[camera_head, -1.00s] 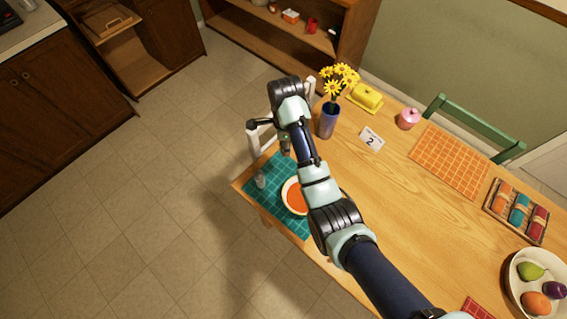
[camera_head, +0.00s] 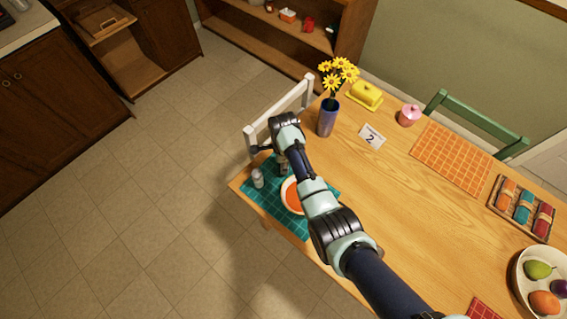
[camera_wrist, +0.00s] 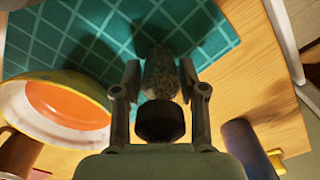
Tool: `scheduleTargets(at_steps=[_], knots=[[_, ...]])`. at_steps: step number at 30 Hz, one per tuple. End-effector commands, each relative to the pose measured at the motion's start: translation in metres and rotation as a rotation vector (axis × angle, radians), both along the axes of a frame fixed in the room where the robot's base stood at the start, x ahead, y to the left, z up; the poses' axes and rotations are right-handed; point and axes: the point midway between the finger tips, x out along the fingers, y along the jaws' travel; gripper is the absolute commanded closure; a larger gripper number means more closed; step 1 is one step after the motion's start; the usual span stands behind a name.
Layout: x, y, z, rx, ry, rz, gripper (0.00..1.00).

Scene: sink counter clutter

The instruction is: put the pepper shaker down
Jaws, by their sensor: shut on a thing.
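My gripper (camera_wrist: 160,76) is shut on the pepper shaker (camera_wrist: 161,88), a speckled grey body with a black cap, with one finger on each side. The teal checked placemat (camera_wrist: 62,36) lies beneath it. The head view also shows my gripper (camera_head: 283,163) low over the far side of the placemat (camera_head: 285,225), largely hidden by my arm. I cannot tell whether the shaker's base touches the mat. A grey-white shaker (camera_head: 257,179) stands on the mat just left of my gripper.
A bowl of orange soup (camera_head: 292,197) sits on the mat close by, partly behind my arm. A white chair (camera_head: 291,104) is at the table's far-left edge.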

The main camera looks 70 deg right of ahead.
Motion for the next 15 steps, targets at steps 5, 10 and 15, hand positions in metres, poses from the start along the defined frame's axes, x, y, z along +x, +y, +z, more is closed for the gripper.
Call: scheduleTargets(at_steps=[5, 10, 15], knots=[[0.0, 0.0001, -0.0031, 0.0, 0.0, 0.0, 0.96], [0.0, 0.0001, -0.0033, 0.0, 0.0, 0.0, 0.39], [-0.0001, 0.0002, -0.0033, 0.001, 0.0, 0.0, 0.33]])
